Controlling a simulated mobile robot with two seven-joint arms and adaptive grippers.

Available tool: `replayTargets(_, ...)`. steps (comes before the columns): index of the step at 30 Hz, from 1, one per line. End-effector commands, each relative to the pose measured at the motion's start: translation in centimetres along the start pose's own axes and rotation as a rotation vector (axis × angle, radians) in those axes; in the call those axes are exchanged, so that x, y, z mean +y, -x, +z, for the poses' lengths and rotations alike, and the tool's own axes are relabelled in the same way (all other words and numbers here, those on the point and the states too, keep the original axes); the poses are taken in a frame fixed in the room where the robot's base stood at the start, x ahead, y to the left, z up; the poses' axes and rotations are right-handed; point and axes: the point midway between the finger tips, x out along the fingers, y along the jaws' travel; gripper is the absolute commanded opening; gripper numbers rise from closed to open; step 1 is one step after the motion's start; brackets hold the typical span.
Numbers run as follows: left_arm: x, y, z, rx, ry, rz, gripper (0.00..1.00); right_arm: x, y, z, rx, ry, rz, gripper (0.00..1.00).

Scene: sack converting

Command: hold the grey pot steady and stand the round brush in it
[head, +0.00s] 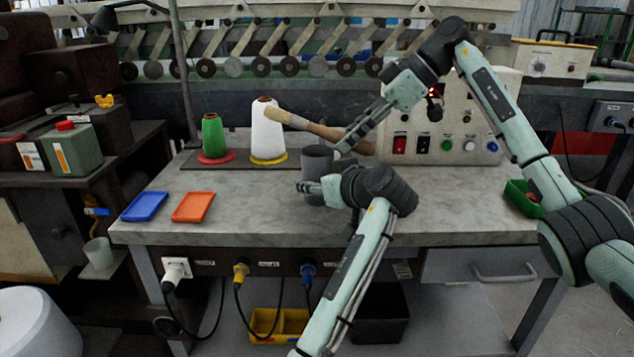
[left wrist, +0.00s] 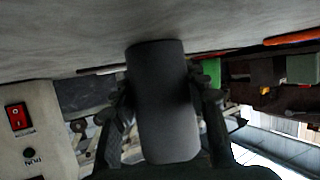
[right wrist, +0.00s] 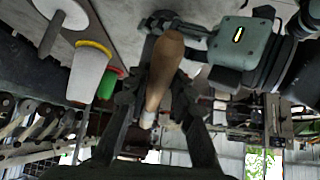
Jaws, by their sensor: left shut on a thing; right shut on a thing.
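The grey pot (head: 317,160) stands on the table in the head view, and my left gripper (head: 312,188) is shut on it. It fills the middle of the left wrist view (left wrist: 162,100), between the two fingers. The round brush has a wooden handle (head: 330,132) and a pale end (head: 277,115) that points left. My right gripper (head: 352,140) is shut on its handle, above and right of the pot. The brush is tilted close to level and is outside the pot. Its handle also shows between the fingers in the right wrist view (right wrist: 164,70).
A white cone (head: 266,135) and a green cone (head: 213,136) stand behind and left of the pot. A blue tray (head: 145,206) and an orange tray (head: 193,207) lie at the front left. A control box (head: 450,125) stands behind right. The right tabletop is mostly clear.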

Motion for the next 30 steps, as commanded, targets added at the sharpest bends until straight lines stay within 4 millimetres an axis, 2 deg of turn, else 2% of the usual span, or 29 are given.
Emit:
replayTargets(9,0.0,0.0,0.1,-0.001,0.0,0.0,0.16,0.0,-0.1,0.1,0.001,0.001,0.001,0.0)
replayTargets(10,0.0,0.0,0.1,-0.001,0.0,0.0,0.16,0.0,-0.1,0.1,0.001,0.001,0.001,0.27)
replayTargets(15,0.0,0.0,0.1,-0.001,0.0,0.0,0.16,0.0,-0.1,0.1,0.001,0.001,0.001,0.48)
replayTargets(25,0.0,0.0,0.1,-0.001,0.0,0.0,0.16,0.0,0.1,0.1,0.0,0.0,0.001,0.48)
replayTargets(30,0.0,0.0,0.1,-0.002,0.0,0.0,0.16,0.1,2.3,0.1,0.001,0.001,0.005,0.48)
